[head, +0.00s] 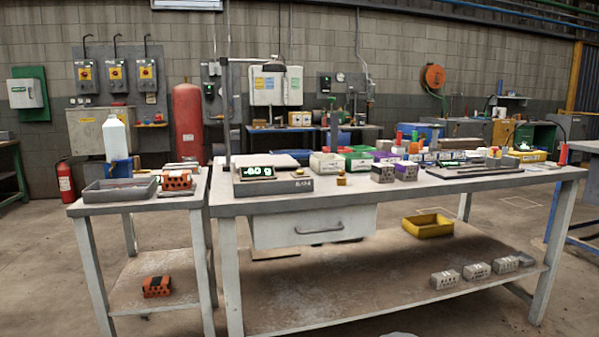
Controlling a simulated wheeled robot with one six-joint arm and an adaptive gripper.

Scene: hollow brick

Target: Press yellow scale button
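The scale (298,187) stands at the left end of the main workbench (420,184). It is a low grey box with a lit display (258,173) that seems to read -60 g, and a pale plate on top toward the back. My gripper is not in view.
A side table (135,206) at left holds a grey tray (117,192), a white bottle (115,137) and an orange hollow brick (177,180). Grey hollow bricks (383,172) and bins crowd the bench back. Its front strip is mostly clear. A yellow bin (428,226) sits on the lower shelf.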

